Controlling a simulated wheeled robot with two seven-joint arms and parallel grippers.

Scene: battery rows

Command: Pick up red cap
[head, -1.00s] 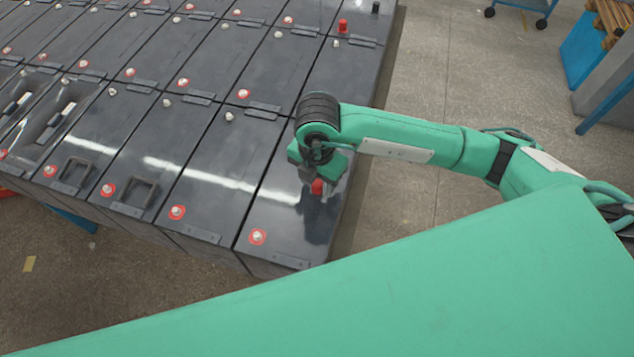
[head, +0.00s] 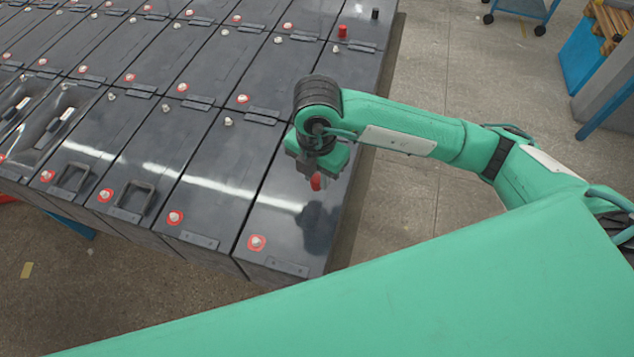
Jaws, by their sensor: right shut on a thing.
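My right gripper (head: 312,172) is shut on a red cap (head: 317,182) and points down over the nearest right battery (head: 290,215). The cap shows partly below the fingers and looks tilted; it appears a little above the battery top, with a dark reflection under it. Another red cap (head: 342,32) stands on the far right battery, beside a black cap (head: 375,14). My left gripper is not in view.
Rows of dark batteries (head: 200,150) with red-ringed terminals fill the left and middle. The right edge of the rows borders bare concrete floor (head: 440,90). A blue cart (head: 535,10) and a blue rack stand at the upper right.

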